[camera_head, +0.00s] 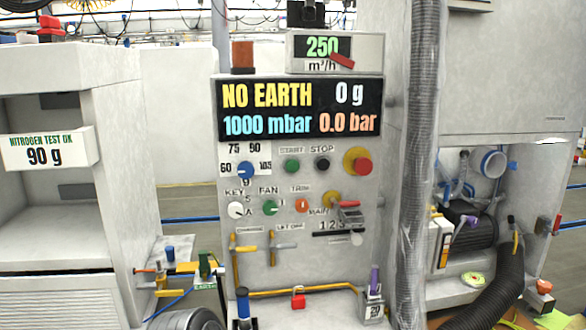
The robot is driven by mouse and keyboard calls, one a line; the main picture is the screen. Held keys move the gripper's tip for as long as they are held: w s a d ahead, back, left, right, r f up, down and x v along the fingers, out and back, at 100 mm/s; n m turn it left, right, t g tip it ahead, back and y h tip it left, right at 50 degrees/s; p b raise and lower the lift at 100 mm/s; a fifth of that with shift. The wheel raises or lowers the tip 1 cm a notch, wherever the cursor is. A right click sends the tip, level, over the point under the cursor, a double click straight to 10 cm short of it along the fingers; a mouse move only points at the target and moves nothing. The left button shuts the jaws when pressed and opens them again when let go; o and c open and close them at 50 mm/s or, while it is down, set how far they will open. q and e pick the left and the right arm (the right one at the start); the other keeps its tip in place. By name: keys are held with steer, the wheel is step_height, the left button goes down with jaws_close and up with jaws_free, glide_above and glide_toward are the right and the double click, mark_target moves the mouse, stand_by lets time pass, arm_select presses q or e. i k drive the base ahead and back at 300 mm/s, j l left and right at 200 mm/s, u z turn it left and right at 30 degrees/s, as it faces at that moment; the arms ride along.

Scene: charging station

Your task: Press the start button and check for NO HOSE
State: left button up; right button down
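The control panel (225,224) stands upright in the middle of the head view. Its dark display (300,110) reads "NO EARTH", "0 g", "1000 mbar" and "0.0 bar"; the words "NO HOSE" do not show. The green start button (291,166) sits below the display under a "START" label, with nothing in front of it. The black stop button (322,164) is just to its right, under a "STOP" label. Neither of my grippers is in view.
A red mushroom button (362,166) on a yellow base is right of stop. Knobs, including a blue one (245,169), and levers lie lower. A grey corrugated hose (420,130) hangs right of the panel. A sign (47,150) at left reads "NITROGEN TEST OK 90 g".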

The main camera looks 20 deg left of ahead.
mark_target(292, 166)
steer(key=i+l+u, duration=0.2)
steer(key=u, duration=0.15)
steer(key=i+l+u, duration=0.55)
steer(key=l+u, duration=0.2)
